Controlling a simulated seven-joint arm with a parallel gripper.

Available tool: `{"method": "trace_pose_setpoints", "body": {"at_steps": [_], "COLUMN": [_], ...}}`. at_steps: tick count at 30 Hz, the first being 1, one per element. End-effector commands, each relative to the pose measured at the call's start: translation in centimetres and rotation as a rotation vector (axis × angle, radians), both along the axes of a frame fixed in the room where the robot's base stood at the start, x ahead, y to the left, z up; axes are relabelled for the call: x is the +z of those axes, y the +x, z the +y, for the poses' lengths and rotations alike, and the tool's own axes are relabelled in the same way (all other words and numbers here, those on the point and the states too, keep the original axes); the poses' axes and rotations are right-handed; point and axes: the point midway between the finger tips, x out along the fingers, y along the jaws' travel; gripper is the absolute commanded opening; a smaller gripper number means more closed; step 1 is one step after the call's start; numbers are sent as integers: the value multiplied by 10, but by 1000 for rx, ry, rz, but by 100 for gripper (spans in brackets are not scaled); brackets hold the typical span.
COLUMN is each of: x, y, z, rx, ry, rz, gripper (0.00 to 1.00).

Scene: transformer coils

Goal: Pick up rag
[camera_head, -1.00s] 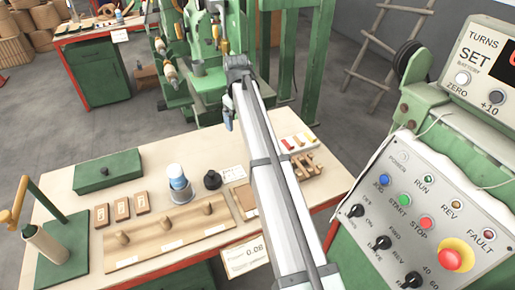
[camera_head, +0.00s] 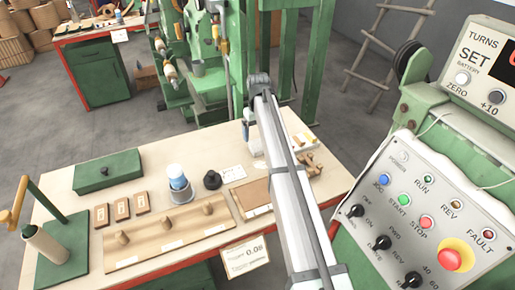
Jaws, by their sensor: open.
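I cannot make out a rag for certain. A pale, wavy-edged strip (camera_head: 378,160) shows along the upper left edge of the control panel at right; I cannot tell whether it is cloth. My gripper (camera_head: 247,140) hangs at the end of my arm over the back edge of the workbench, left of the arm. It is open and small in the picture, with nothing seen between its fingers. My arm hides part of the bench's right side.
The control panel (camera_head: 425,215) stands close at right. Green machinery stands behind the bench.

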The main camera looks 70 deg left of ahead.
Motion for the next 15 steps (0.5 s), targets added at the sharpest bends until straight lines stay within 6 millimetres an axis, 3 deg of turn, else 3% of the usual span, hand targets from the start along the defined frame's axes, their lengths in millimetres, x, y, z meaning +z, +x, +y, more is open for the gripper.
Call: {"method": "trace_pose_setpoints", "body": {"at_steps": [8,15], "x": [-16,-47], "y": [-1,-3], "z": [0,0], "rx": [1,0], "ry": [-1,-1], "rz": [0,0], "gripper": [94,94]}}
